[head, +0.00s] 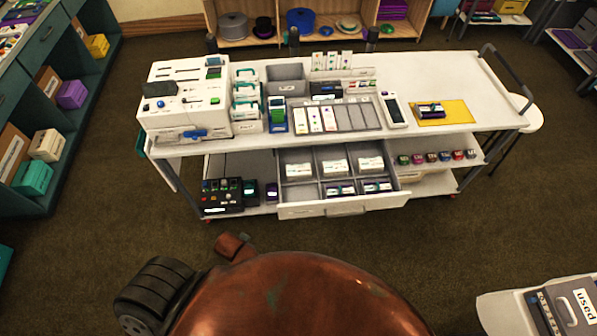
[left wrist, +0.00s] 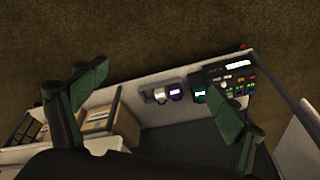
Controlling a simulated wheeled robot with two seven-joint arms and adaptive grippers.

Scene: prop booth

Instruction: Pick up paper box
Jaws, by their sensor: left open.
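Several small white paper-like boxes sit in the back compartments of an open grey drawer (head: 343,208) under the cart top: a left one (head: 299,170), a middle one (head: 335,165) and a right one (head: 371,163). I cannot tell which is the task's paper box. In the left wrist view, tan packs (left wrist: 97,120) show in compartments at the left. My left gripper (left wrist: 157,79) is open, its two green-black fingers spread wide over the cart's lower shelf, with nothing between them. It does not show in the head view. My right gripper is in neither view.
The white cart top (head: 455,75) carries a white machine (head: 185,95), a card tray (head: 345,115) and a yellow mat (head: 458,111). A black button box (head: 222,196) stands on the lower shelf left of the drawer. Carpet in front of the cart is clear.

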